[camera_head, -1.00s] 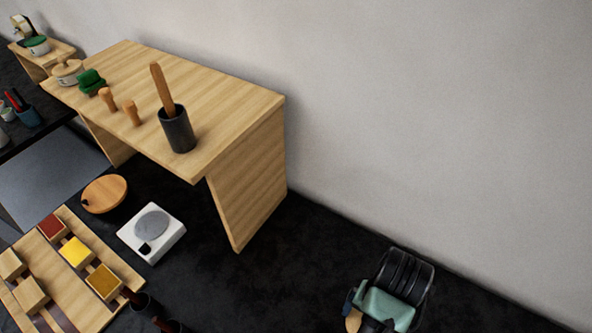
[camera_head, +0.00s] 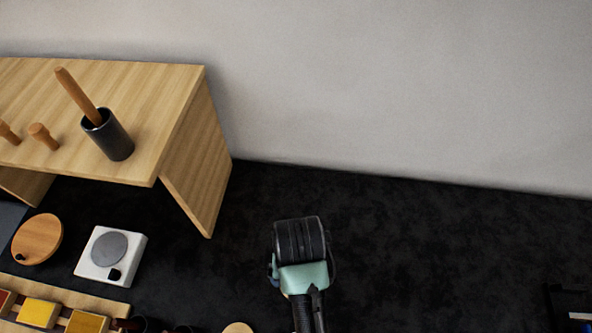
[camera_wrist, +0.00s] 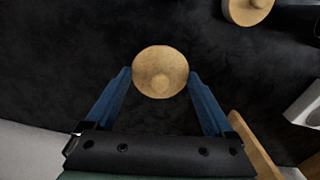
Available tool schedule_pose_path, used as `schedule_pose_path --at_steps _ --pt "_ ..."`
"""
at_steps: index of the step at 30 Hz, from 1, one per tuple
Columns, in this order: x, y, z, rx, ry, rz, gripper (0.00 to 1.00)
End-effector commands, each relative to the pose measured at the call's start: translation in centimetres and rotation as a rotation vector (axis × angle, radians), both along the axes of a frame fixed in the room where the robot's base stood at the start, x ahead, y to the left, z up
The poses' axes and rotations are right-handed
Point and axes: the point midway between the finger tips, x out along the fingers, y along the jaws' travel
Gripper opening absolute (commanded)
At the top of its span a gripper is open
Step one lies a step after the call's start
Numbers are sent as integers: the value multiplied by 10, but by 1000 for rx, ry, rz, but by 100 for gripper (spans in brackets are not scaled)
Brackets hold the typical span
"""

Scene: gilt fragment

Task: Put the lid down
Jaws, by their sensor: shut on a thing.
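The lid (camera_wrist: 158,60) is a round pale wooden disc with a small knob in its middle. In the wrist view it sits between the blue fingertips of my gripper (camera_wrist: 160,78), which is shut on it. In the head view my gripper (camera_head: 302,270) is over the dark surface, right of the wooden shelf. Its body hides most of the fingers and lid there. I cannot tell how high the lid is above the dark surface.
A second round wooden piece (camera_wrist: 248,8) with a knob shows at the wrist view's top right. The wooden shelf (camera_head: 150,85) carries a dark cup (camera_head: 115,140). A white scale (camera_head: 92,262) and round board (camera_head: 36,240) stand left. The dark surface right of my gripper is largely clear.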

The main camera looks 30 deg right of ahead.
Motion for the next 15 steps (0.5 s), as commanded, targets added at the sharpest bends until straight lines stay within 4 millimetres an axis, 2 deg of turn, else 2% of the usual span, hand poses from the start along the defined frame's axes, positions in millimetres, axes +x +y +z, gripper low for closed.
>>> schedule_pose_path --at_steps 1,4,9,15 --pt "-8 -6 -1 -1 2 -31 35" --pt "-13 -10 -15 -2 5 -53 35" --pt "-13 -10 -46 -2 4 -52 35" --pt "-12 -10 -65 -3 3 -51 35"
